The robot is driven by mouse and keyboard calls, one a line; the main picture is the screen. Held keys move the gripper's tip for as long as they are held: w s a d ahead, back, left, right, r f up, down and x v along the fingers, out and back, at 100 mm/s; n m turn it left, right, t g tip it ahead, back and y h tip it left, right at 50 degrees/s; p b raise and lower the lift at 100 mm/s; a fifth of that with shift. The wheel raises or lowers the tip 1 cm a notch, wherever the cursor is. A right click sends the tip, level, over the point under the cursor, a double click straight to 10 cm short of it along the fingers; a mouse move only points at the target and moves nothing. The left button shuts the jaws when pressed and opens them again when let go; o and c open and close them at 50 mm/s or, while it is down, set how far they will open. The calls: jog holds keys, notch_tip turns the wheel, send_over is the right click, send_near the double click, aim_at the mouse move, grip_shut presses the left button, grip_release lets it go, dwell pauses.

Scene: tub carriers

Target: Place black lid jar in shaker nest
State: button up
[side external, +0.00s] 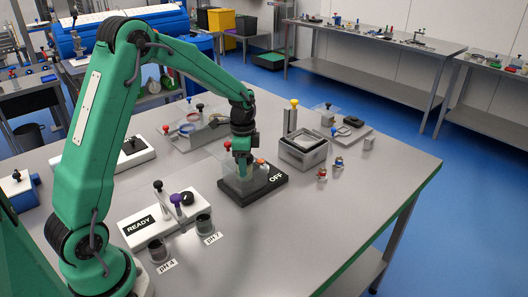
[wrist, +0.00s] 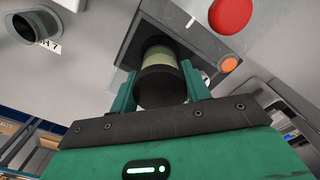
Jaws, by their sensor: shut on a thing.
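My gripper (wrist: 160,85) is shut on the black lid jar (wrist: 162,54). In the wrist view the jar's black lid faces the camera, with a pale greenish body beyond it. In the side view my gripper (side external: 243,170) points down at the dark shaker (side external: 262,194), labelled OFF, inside or just behind its clear guard. The jar is not clear there. The shaker also shows in the wrist view (wrist: 130,47), around the jar's far end. I cannot tell whether the jar touches the nest. A red knob (wrist: 230,14) and an orange button (wrist: 229,64) are close to the right finger.
A READY unit (side external: 140,224) with a purple knob (side external: 177,199) stands left of the shaker. Cups labelled pH 4 (side external: 158,251) and pH 7 (side external: 204,224) are in front. A grey square bin (side external: 303,152) stands behind right. The table's front right is clear.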

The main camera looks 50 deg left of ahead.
jog(key=shift+f, duration=1.2)
jog(key=shift+f, duration=0.15)
jog(key=o, duration=0.8)
jog(key=shift+c, duration=0.2)
notch_tip(320, 180, up, 11)
jog(key=shift+r, duration=0.65)
